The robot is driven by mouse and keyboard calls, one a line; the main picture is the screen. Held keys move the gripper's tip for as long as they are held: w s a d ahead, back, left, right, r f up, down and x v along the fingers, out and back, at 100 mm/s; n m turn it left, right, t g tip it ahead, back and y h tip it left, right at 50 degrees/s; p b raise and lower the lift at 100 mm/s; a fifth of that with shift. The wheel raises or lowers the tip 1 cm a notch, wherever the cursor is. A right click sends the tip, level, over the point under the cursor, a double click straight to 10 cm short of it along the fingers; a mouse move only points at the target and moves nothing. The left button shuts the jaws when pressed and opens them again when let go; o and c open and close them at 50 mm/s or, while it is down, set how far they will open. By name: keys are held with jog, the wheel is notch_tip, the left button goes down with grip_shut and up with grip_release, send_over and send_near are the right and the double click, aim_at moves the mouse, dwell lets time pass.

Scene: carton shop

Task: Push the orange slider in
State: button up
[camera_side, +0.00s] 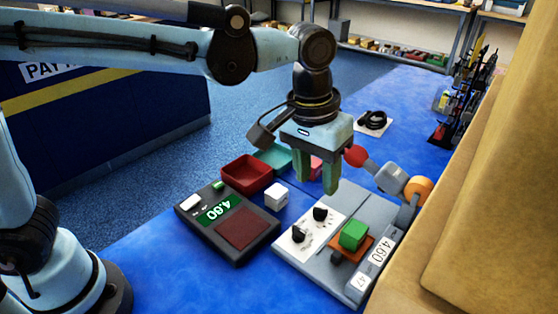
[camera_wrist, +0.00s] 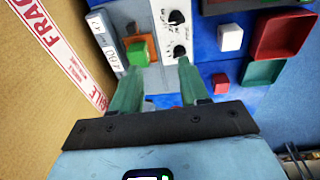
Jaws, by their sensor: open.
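An orange flat piece (camera_side: 365,249), which I take to be the slider, lies on the grey panel (camera_side: 305,268) with a green block (camera_side: 354,234) on it and a small dark knob (camera_side: 337,257) beside it. The orange piece also shows in the wrist view (camera_wrist: 151,40), partly hidden by the green block (camera_wrist: 137,54). My gripper (camera_side: 316,180) hangs above the far part of the panel, fingers pointing down. In the wrist view its green fingers (camera_wrist: 160,72) are apart with nothing held between them. It is clear of the orange piece.
A lever with a red ball (camera_side: 355,156) and orange joint (camera_side: 419,189) stands right of my gripper. Two black dials (camera_side: 320,213) sit on the panel. A scale (camera_side: 226,228), white cube (camera_side: 276,197) and red tray (camera_side: 247,174) lie left. Cardboard (camera_side: 490,200) borders the right.

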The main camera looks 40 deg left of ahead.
jog(key=g, duration=0.1)
send_over(337, 254)
jog(key=f, duration=0.2)
jog(key=shift+y, duration=0.3)
notch_tip(337, 254, down, 12)
jog(key=shift+r, duration=0.1)
grip_shut()
